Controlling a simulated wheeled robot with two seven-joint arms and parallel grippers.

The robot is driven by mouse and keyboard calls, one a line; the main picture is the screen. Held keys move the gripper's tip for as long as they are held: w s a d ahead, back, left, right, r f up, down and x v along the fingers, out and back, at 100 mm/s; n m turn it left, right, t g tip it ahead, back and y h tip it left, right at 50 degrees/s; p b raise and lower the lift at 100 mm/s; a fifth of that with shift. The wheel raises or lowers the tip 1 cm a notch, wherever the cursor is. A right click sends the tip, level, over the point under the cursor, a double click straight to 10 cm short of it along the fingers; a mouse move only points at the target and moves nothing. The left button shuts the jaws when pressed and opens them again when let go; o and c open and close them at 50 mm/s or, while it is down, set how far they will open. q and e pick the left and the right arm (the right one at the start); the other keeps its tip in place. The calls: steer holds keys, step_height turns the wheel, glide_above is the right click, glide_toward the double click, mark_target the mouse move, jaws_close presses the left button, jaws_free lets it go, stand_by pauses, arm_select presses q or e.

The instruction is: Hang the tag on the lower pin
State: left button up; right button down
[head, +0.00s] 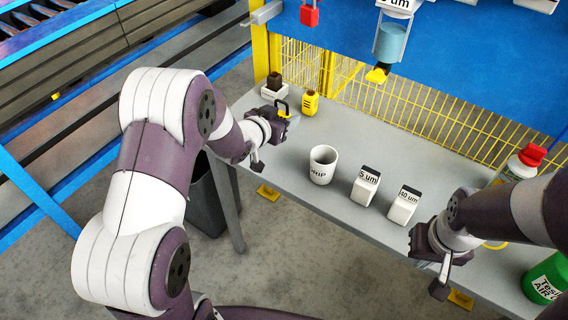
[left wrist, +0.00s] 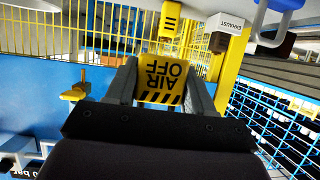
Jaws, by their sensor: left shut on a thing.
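The tag (left wrist: 162,80) is yellow with black "AIR OFF" lettering and a striped edge. It appears upside down in the left wrist view, between the two dark fingers of my left gripper (left wrist: 160,88). In the head view my left gripper (head: 284,112) is shut on the tag above the table's far left part, and only a small yellow bit of the tag shows there. My right gripper (head: 440,275) is at the table's front right edge; its finger opening cannot be made out. I cannot make out the lower pin in either view.
A yellow block (head: 310,103) and a brown part on a white base (head: 273,87) stand near my left gripper. A white cup (head: 322,165) and two white containers (head: 365,187) stand mid-table. A blue panel (head: 480,65) carries a red padlock (head: 310,14) and yellow tap (head: 377,75).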

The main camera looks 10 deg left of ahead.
mark_target(284, 156)
arm_select(q)
steer(key=shift+d+m+h, duration=0.25)
steer(key=shift+m+h, duration=0.05)
steer(key=shift+s+f, duration=0.2)
steer(key=shift+f, duration=0.3)
steer(key=shift+f, duration=0.1)
step_height(284, 156, down, 10)
steer(key=shift+r, duration=0.15)
steer(key=shift+b, duration=0.35)
steer(key=o, duration=1)
